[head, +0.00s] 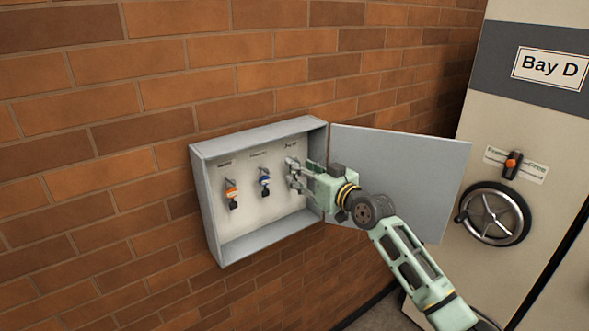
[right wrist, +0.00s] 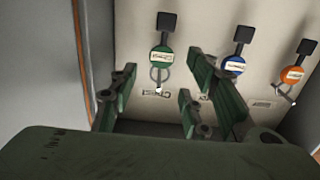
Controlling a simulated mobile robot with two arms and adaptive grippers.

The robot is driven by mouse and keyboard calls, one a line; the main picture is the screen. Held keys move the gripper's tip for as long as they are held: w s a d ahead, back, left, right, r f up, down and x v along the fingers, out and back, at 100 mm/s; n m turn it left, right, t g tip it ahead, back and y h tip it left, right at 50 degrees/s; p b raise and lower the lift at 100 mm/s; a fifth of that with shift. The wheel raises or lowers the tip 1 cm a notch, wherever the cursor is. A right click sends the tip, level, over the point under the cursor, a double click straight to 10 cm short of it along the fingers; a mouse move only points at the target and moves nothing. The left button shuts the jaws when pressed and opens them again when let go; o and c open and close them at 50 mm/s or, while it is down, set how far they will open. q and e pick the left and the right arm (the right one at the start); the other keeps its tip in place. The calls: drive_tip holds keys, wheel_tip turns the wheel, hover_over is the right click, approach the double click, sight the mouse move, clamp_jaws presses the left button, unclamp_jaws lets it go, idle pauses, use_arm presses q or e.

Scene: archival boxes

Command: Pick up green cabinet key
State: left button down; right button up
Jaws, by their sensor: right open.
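The green cabinet key (right wrist: 161,60), with a round green tag and a black head, hangs on a hook in the right wrist view, which looks upside down. In the head view my right gripper hides most or all of it. My right gripper (head: 297,174) is inside the open wall cabinet, at its right-hand hook. It is open, and in the right wrist view its fingers (right wrist: 163,78) stand to either side of the green key. I cannot tell whether they touch it. My left gripper is not in view.
A blue-tagged key (head: 265,181) and an orange-tagged key (head: 232,194) hang left of the gripper in the grey key cabinet (head: 205,200). The cabinet's open door (head: 410,180) stands to the right, behind my arm. The Bay D unit (head: 530,140) with a handwheel (head: 494,214) is further right.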

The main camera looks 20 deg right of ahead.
drive_tip(key=shift+x, duration=1)
drive_tip(key=shift+s, duration=0.1)
drive_tip(key=shift+c, duration=0.9)
drive_tip(key=c, duration=0.8)
drive_tip(key=shift+c, duration=0.2)
